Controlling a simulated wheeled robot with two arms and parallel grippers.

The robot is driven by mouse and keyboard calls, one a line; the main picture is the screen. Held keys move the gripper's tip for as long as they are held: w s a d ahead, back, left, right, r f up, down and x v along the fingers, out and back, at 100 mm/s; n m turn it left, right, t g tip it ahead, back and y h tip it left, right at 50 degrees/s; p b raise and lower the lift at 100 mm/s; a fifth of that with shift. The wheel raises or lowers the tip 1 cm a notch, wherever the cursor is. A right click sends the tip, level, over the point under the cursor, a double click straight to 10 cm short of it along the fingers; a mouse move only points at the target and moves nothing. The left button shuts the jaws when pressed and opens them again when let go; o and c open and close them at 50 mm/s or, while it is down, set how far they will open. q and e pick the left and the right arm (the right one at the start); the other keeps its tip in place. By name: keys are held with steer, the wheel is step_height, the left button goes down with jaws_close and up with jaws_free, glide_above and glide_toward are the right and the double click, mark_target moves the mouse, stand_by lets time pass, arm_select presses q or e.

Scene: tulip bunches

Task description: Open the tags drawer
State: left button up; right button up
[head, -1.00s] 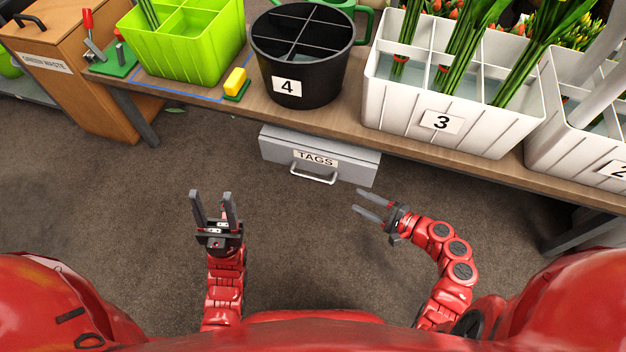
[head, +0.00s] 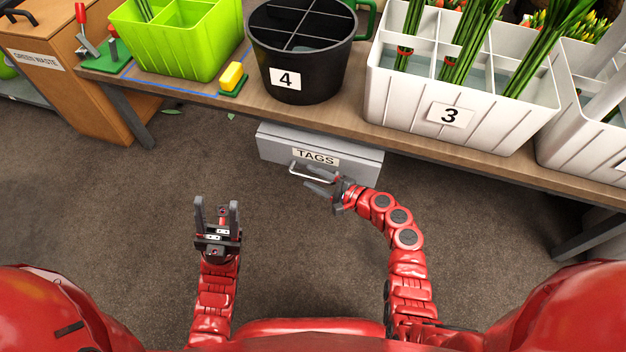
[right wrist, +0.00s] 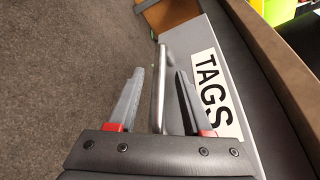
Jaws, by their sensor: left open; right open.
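The grey tags drawer (head: 350,160) hangs under the bench and appears shut, with a white TAGS label (head: 317,156) on its front. Its metal bar handle (head: 311,174) shows below the label. My right gripper (head: 313,180) is open at the handle. In the right wrist view the handle (right wrist: 158,85) runs between the two spread fingers of the right gripper (right wrist: 156,98), with a gap to each finger. The TAGS label (right wrist: 217,95) is to the right there. My left gripper (head: 217,208) is open and empty, above the floor left of the drawer.
The wooden bench (head: 350,118) carries a lime divided bin (head: 180,45), a black bucket marked 4 (head: 345,65) and a white bin marked 3 (head: 410,98). A green waste cabinet (head: 75,85) stands at the left. The floor before the drawer is clear.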

steer(key=shift+w+a, duration=0.1)
steer(key=shift+a, duration=0.1)
steer(key=shift+c, duration=0.2)
jaws_close()
stand_by(1.2)
